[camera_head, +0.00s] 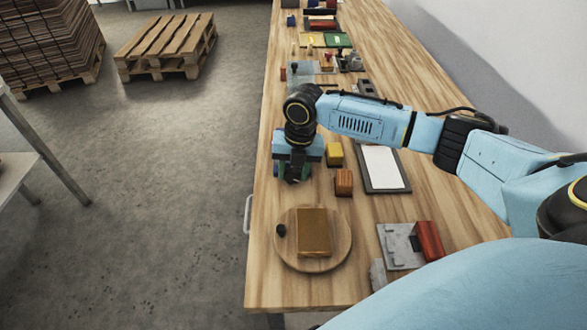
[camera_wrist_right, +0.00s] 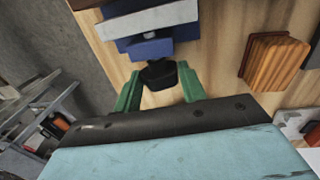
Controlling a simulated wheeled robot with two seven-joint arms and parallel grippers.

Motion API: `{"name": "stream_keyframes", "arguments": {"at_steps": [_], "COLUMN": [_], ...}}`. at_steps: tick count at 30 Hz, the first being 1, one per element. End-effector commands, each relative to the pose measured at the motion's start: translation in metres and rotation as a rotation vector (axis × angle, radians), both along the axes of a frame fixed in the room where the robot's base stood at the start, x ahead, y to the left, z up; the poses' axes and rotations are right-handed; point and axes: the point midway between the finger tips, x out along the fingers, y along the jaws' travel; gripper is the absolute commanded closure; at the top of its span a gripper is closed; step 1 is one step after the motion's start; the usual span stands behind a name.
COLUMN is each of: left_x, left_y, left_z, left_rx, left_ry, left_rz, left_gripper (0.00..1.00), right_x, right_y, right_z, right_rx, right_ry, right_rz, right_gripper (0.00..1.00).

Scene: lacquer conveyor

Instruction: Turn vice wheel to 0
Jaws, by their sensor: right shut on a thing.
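The blue vice (camera_wrist_right: 137,28) shows at the top of the right wrist view, with a pale grey strip across it. Its black wheel (camera_wrist_right: 160,74) sticks out from the vice toward my right gripper (camera_wrist_right: 157,82). The green fingers are on either side of the wheel, and the gripper is shut on it. In the head view my right gripper (camera_head: 292,174) points down near the left edge of the bench, and it hides the wheel. I cannot read any number or mark on the wheel. My left gripper is not in view.
The wooden bench (camera_head: 440,212) carries a yellow block (camera_head: 334,155), an orange-brown block (camera_head: 344,182) and a dark-framed white sheet (camera_head: 382,169) to the gripper's right. Nearer are a round board (camera_head: 342,257) with a brown block and a grey plate (camera_head: 400,250) with a red piece.

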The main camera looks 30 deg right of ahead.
Motion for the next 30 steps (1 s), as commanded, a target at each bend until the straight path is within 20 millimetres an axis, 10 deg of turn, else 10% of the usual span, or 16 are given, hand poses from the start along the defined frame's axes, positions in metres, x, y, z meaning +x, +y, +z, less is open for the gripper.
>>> {"name": "stream_keyframes", "arguments": {"at_steps": [15, 30], "left_x": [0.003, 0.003], "left_y": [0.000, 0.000], "left_z": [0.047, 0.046], "left_rx": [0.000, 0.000], "left_ry": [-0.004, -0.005], "left_rz": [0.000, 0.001], "left_gripper": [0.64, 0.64], "right_x": [0.004, 0.007], "right_y": [0.007, 0.010], "right_z": [0.004, -0.002], "right_rx": [-0.278, -0.525], "right_ry": [0.172, 0.320], "right_rz": [-0.001, -0.003], "right_gripper": [0.82, 0.82]}}
